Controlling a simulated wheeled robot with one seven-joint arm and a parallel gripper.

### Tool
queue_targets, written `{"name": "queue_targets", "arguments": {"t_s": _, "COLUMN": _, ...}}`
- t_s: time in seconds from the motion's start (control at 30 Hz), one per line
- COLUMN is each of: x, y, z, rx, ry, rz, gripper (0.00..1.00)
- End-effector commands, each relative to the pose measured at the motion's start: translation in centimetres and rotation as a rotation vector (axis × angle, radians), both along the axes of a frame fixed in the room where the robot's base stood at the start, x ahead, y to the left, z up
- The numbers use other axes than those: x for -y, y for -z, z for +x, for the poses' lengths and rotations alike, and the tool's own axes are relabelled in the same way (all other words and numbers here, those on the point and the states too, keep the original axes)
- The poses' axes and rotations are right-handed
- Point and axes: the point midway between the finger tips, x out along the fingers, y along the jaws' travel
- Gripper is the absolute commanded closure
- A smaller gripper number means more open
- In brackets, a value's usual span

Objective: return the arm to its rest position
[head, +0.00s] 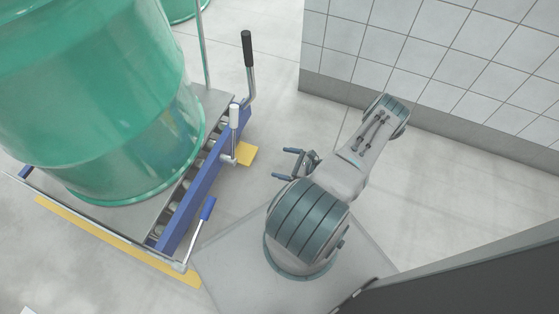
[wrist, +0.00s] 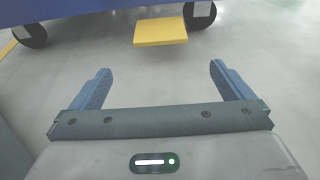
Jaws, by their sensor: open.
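My gripper (head: 283,163) is at the middle of the head view, beside my folded arm and to the right of the blue-framed roller stand. Its two blue fingers are spread apart in the wrist view (wrist: 161,85), with nothing between them but bare floor beyond. The gripper is empty and touches nothing that I can see. My arm bends up from its base and back down toward the gripper.
A large green drum (head: 110,100) stands on the roller stand (head: 196,197) at left. The stand has black, white and blue-handled levers and a yellow pedal (head: 246,154), also in the wrist view (wrist: 160,32). A tiled wall (head: 430,50) is at upper right. Floor right of the arm is clear.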

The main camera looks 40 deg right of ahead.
Motion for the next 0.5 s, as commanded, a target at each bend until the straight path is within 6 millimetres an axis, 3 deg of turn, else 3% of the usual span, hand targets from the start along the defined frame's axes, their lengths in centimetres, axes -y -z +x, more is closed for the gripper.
{"name": "queue_targets", "arguments": {"t_s": 0.5, "x": 0.07, "y": -0.42, "z": 0.14, "rx": 0.001, "ry": -0.008, "rz": -0.005, "gripper": 0.00}}
